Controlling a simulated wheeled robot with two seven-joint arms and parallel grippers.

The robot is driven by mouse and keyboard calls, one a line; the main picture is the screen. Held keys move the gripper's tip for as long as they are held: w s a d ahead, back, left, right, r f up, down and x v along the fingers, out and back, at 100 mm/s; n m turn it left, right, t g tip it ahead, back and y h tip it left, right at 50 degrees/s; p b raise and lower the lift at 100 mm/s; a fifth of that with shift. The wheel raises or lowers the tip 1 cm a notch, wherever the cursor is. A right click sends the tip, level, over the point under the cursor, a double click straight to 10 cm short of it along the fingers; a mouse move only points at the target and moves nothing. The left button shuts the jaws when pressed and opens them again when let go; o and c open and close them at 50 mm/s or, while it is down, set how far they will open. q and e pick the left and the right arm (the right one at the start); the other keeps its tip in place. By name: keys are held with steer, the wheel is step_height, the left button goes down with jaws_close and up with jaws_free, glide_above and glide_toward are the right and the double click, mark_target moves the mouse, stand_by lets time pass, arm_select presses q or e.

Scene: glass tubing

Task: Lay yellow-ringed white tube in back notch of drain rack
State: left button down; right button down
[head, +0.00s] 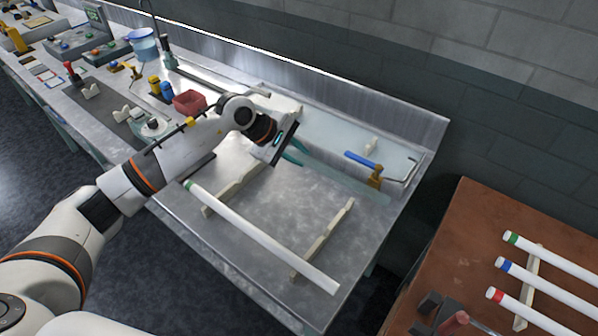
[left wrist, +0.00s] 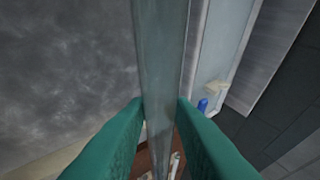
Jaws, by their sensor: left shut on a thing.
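My left gripper (head: 290,152) has teal fingers and is above the back part of the metal bench. In the left wrist view its fingers (left wrist: 160,125) are shut on a long, pale, see-through tube (left wrist: 160,50). In the head view this tube shows faintly right of the fingers, over the bench; I see no yellow ring on it. The drain rack has two pale notched rails (head: 325,238), and the gripper is behind the left rail (head: 234,190). A green-ringed white tube (head: 262,238) lies across the front of both rails. My right gripper is not in view.
A blue-handled tap (head: 362,160) and a brass fitting (head: 375,177) are at the bench's back right. A red bin (head: 189,102) and bottles stand left. The brown table (head: 462,225) holds green-, blue- and red-ringed white tubes. The bench between the rails is clear.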

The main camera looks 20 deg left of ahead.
arm_select(q)
step_height(320, 180, down, 3)
steer(key=shift+r+p, duration=0.1)
steer(key=shift+p, duration=0.2)
step_height(320, 180, down, 4)
steer(key=shift+r+p, duration=0.2)
steer(key=shift+p, duration=0.3)
steer(key=shift+f+b, duration=0.55)
steer(key=shift+b, duration=0.3)
steer(key=c, duration=1.2)
jaws_free()
steer(key=shift+c, duration=0.2)
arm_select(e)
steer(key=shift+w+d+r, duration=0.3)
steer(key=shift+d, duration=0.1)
arm_select(q)
steer(key=shift+r, duration=0.1)
